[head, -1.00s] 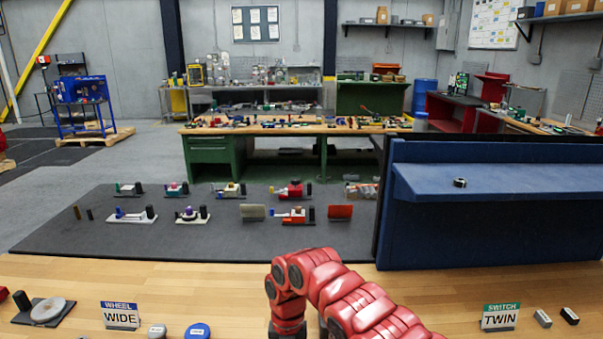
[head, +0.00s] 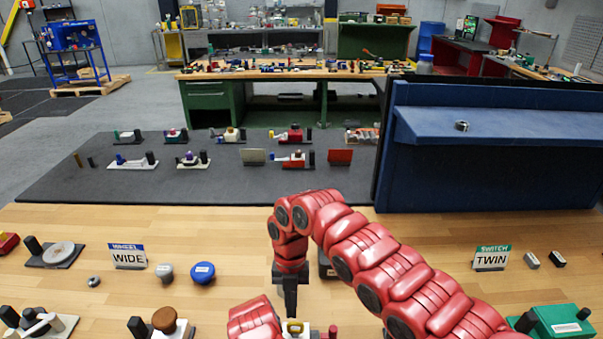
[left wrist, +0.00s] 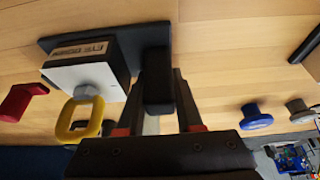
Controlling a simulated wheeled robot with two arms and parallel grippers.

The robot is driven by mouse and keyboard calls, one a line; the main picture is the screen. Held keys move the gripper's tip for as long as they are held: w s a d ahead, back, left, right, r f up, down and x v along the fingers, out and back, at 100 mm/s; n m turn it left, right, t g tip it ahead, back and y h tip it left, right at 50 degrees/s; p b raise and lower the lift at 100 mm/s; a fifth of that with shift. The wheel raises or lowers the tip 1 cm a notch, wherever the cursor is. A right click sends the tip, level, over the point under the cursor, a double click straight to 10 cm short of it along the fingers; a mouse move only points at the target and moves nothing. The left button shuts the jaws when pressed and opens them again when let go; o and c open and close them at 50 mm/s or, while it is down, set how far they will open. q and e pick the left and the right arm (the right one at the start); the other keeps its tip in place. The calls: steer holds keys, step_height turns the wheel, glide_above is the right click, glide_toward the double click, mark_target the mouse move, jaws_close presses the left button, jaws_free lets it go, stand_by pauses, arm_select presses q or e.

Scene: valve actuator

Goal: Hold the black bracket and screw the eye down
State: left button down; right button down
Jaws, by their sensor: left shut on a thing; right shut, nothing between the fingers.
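The yellow eye (head: 293,327) shows at the bottom of the head view. In the left wrist view the eye (left wrist: 80,118) sits on a grey nut-like stem beside a white block (left wrist: 88,75). The black bracket (left wrist: 157,75) is an upright dark piece next to that block. My left gripper (left wrist: 160,88) is shut on the bracket, one finger on each side; in the head view only its red arm shows, at the bottom. My right gripper (head: 290,312) points down, shut and empty, just above the eye. A gap or contact there cannot be told.
A red part (head: 333,331) stands right of the eye. A blue knob (head: 203,272) and a grey knob (head: 165,273) stand to the left, near the WIDE sign (head: 129,257). The TWIN sign (head: 491,258) and a green unit (head: 560,322) are at right. Bare wood lies between.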

steer(key=shift+w+d, duration=0.1)
steer(key=shift+d, duration=0.2)
stand_by(0.4)
steer(key=shift+d, duration=0.55)
steer(key=shift+d, duration=0.1)
stand_by(0.3)
steer(key=s+v, duration=0.1)
steer(key=v, duration=0.4)
steer(key=shift+w+r, duration=0.2)
steer(key=shift+r, duration=0.35)
